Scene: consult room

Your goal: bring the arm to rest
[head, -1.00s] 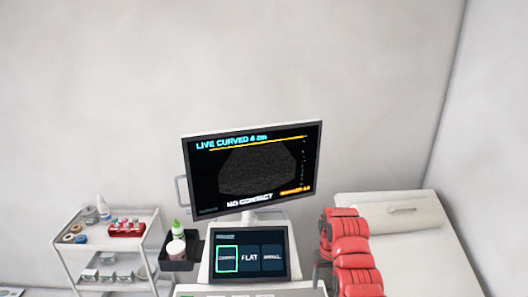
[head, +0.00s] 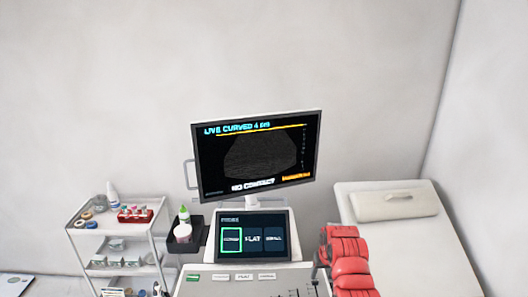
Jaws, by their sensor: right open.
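My right arm, with red padded segments, comes up from the bottom edge right of centre, in front of the exam bed's left side. My right gripper (head: 317,268) shows only as a small dark part at the arm's left side, beside the ultrasound console (head: 250,283). It is open; I see nothing held in it, and its fingertips are hard to make out. My left arm and left gripper are not in view.
The monitor (head: 257,157) reads "NO CONTACT" above a touch panel (head: 252,238). A black holder (head: 192,246) with bottles sits at the console's left. A white trolley (head: 75,218) with supplies stands further left. The exam bed (head: 425,262) with a pillow (head: 396,205) is at right.

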